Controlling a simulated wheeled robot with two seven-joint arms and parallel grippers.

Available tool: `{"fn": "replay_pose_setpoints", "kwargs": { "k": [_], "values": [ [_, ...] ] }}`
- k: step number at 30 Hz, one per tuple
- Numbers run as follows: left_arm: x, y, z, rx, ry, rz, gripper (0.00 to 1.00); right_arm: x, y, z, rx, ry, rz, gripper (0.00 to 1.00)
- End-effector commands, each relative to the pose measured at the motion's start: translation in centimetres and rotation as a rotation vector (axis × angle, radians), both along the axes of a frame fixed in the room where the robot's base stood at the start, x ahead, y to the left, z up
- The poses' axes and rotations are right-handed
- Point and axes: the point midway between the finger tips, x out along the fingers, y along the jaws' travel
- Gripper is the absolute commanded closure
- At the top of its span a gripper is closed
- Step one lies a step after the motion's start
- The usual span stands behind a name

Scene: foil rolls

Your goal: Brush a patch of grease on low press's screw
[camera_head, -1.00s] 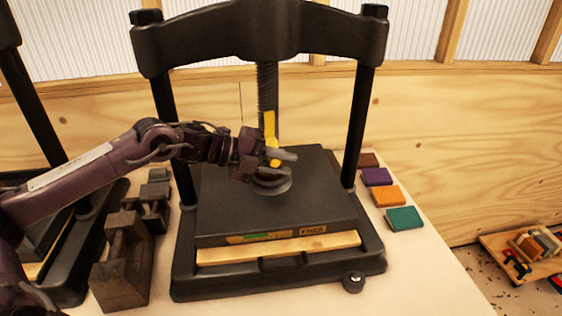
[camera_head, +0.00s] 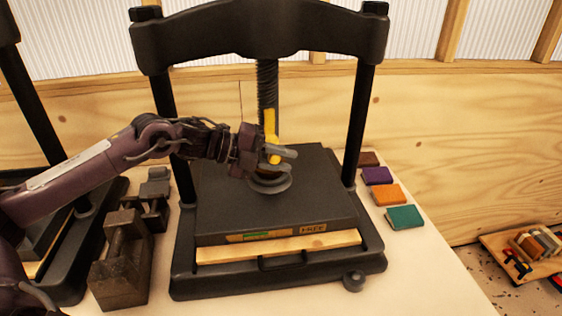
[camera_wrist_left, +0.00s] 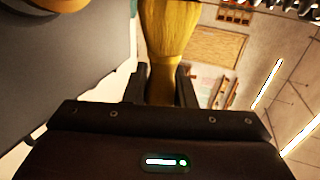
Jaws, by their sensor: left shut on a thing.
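The press (camera_head: 258,32) stands on the table, a black frame with two posts. Its dark threaded screw (camera_head: 267,88) runs down from the crossbeam to a round foot on the black platen (camera_head: 320,205). My left gripper (camera_head: 284,155) is in front of the screw's lower end, just above the platen. It is shut on a yellow brush (camera_head: 270,122), held upright against or just in front of the screw; I cannot tell if they touch. In the left wrist view the brush's bristles (camera_wrist_left: 168,35) fan out beyond the fingers. No grease patch can be made out. My right gripper is not in view.
Dark iron weights (camera_head: 122,262) stand left of the press, with another press (camera_head: 38,110) beyond at the far left. Several coloured blocks (camera_head: 388,195) lie to the right. A wooden tray (camera_head: 500,240) sits lower at far right. The table's front right is clear.

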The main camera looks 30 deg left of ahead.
Motion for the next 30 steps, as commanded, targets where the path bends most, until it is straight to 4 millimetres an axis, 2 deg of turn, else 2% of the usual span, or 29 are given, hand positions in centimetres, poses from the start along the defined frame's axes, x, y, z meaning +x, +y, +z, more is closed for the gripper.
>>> {"fn": "replay_pose_setpoints", "kwargs": {
  "k": [10,18,27,30],
  "values": [
    [0.1,0.0,2.7,-0.001,-0.003,0.002,0.99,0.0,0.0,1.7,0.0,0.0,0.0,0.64],
    [0.1,0.0,3.5,-0.001,-0.001,0.001,0.99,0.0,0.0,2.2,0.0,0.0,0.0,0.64],
    [0.1,0.1,6.1,-0.001,-0.003,0.002,0.99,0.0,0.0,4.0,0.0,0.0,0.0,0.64],
    [0.1,0.1,6.3,-0.001,-0.003,0.002,0.99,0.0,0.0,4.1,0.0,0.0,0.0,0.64]
  ]
}}
